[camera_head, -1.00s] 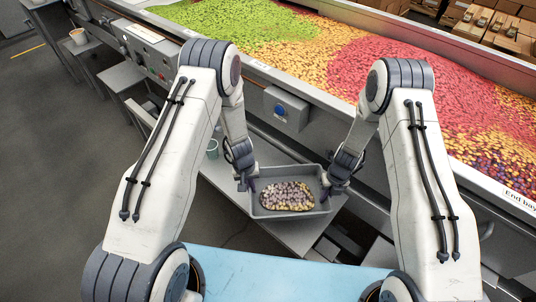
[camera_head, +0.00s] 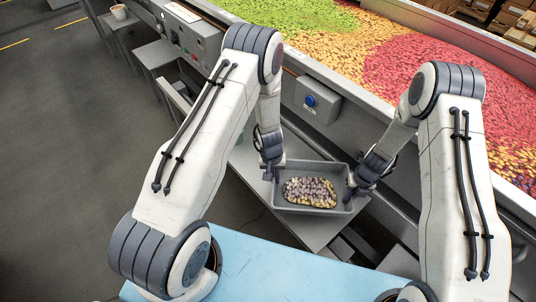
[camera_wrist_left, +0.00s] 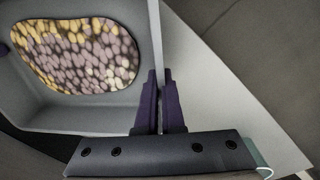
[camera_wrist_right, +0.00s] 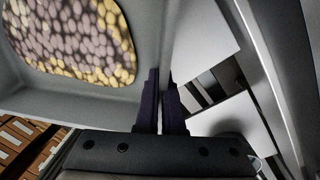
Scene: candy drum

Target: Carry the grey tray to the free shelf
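The grey tray (camera_head: 312,211) holds a patch of purple and yellow candies (camera_head: 310,192). It is level at the middle of the head view, over a grey shelf (camera_head: 248,165); I cannot tell whether it touches it. My left gripper (camera_head: 270,173) is shut on the tray's left wall, which runs between its purple fingers (camera_wrist_left: 160,100) in the left wrist view. My right gripper (camera_head: 352,182) is at the right wall, and its fingers (camera_wrist_right: 162,100) are closed on the wall in the right wrist view. A bare grey shelf (camera_head: 158,53) stands at the upper left.
The candy machine's side wall runs along behind the tray, with a blue-buttoned box (camera_head: 312,103) sticking out. A far shelf at the upper left bears a cup (camera_head: 118,12). Open dark floor (camera_head: 70,150) lies to the left.

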